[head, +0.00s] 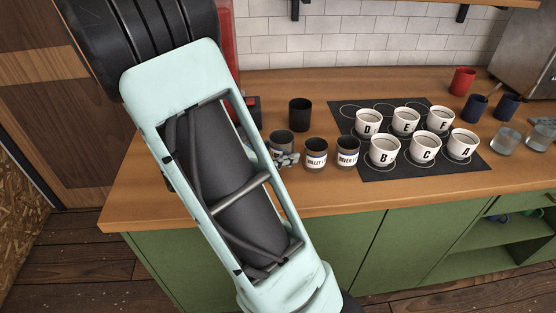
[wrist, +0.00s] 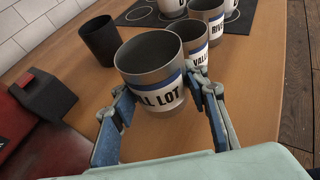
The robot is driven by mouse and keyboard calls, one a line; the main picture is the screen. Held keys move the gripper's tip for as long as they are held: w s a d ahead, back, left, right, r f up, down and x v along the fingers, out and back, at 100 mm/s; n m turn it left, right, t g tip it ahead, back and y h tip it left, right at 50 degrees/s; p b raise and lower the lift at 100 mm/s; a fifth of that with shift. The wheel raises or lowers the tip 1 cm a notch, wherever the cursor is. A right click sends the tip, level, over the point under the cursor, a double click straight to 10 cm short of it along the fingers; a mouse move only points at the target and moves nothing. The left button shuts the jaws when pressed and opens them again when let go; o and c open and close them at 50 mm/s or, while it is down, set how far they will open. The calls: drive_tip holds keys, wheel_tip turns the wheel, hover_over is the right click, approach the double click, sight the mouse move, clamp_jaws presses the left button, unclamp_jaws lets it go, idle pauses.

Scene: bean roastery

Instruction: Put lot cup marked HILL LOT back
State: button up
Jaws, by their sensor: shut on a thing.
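The grey metal lot cup (wrist: 150,60) has a blue-edged white label reading "LL LOT", its left part hidden by a finger. My gripper (wrist: 165,105) is shut on this cup, one blue-grey finger on each side. The cup is upright or slightly tilted and looks empty inside. In the head view the cup (head: 281,140) is at the counter's left part, with my fingers (head: 285,158) at its front. I cannot tell whether its base touches the counter. Two similar lot cups stand to its right, VALLEY (head: 316,157) and RIVER (head: 348,154).
A black cup (head: 300,113) stands behind the held cup. A dark mat (head: 385,172) to the right carries several white lettered cups. A red and black machine (wrist: 42,92) is at left in the wrist view. Bare wooden counter (head: 270,221) lies in front.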

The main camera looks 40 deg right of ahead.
sight(281, 169)
drive_tip(key=shift+w+d+f+b, duration=0.15)
drive_tip(key=shift+f+b, duration=0.15)
drive_tip(key=shift+f, duration=1.45)
drive_tip(key=shift+f, duration=0.1)
drive_tip(key=shift+f, duration=0.15)
drive_tip(key=o, duration=1.2)
drive_tip(key=shift+r, duration=0.25)
drive_tip(key=p+v, duration=0.1)
drive_tip(key=v, duration=1.1)
drive_tip(key=shift+r, duration=0.1)
